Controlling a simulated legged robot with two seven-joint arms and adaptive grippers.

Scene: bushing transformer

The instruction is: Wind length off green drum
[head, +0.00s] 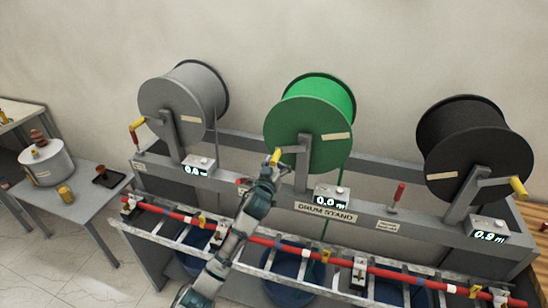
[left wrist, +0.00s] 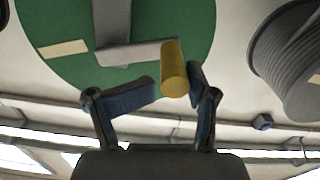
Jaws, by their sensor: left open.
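The green drum (head: 303,138) is the middle one on the drum stand (head: 325,213). Its crank has a yellow handle (head: 276,156) on the drum's left side. A green strand (head: 344,180) hangs from the drum's right side, and the counter below (head: 331,198) reads 0.0 m. My left gripper (head: 270,172) is just below the handle. In the left wrist view, the yellow handle (left wrist: 175,68) stands between the tips of my open left gripper (left wrist: 172,88), nearer the right finger. I cannot tell whether a finger touches it. My right gripper is not in view.
A grey drum (head: 184,103) stands left and a black drum (head: 474,148) right, each with its own crank and counter. A red bar (head: 265,240) with clamps runs along the front, above blue bins (head: 290,275). A side table (head: 85,198) stands at left.

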